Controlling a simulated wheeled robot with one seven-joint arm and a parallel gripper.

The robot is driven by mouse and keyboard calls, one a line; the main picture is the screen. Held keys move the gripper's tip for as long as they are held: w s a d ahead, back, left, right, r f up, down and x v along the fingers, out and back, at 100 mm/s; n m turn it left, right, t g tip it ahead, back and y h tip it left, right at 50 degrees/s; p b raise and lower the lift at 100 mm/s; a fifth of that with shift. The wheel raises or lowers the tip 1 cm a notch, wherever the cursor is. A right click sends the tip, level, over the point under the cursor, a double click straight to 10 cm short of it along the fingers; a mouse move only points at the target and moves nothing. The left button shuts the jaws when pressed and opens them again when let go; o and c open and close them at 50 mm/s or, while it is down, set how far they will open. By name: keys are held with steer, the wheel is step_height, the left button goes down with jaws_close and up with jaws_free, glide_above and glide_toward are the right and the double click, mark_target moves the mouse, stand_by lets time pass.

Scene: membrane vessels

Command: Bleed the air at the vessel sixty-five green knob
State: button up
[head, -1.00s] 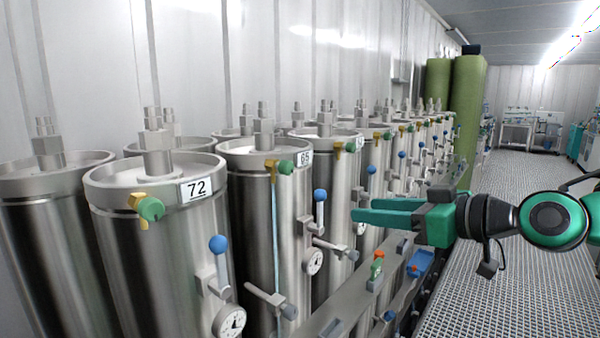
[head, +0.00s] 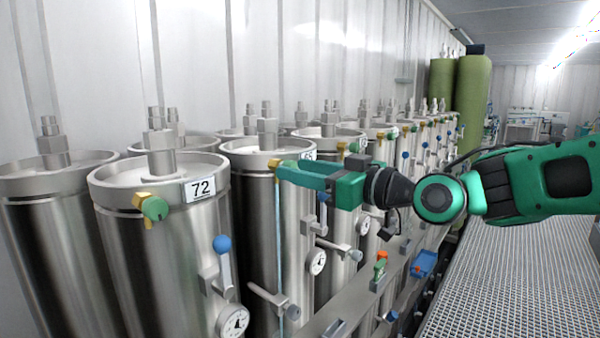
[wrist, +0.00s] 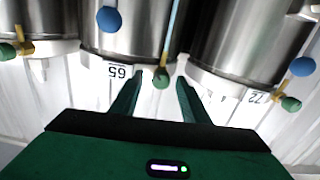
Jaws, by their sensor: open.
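Vessel sixty-five (head: 252,215) is the steel cylinder just right of vessel 72 in the head view. Its green knob (wrist: 161,81) sits beside the upside-down 65 label (wrist: 119,71) in the wrist view. My gripper (wrist: 160,79) is open, with one fingertip on each side of the knob; I see a gap on both sides. In the head view my gripper (head: 282,168) is at the vessel's upper rim and hides the knob and most of the label. The brass fitting (head: 274,163) shows just at the fingertips.
Vessel 72 (head: 160,240) stands to the left with its own green knob (head: 154,208) and blue-handled valve (head: 222,244). More vessels stand in a row behind. A rail with an orange-and-green valve (head: 380,268) runs along the front. The grating floor (head: 480,280) at right is clear.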

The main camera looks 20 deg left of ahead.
steer(key=shift+w+a, duration=0.15)
steer(key=shift+a, duration=0.2)
steer(key=shift+c, duration=0.7)
jaws_close()
steer(key=c, duration=0.9)
jaws_free()
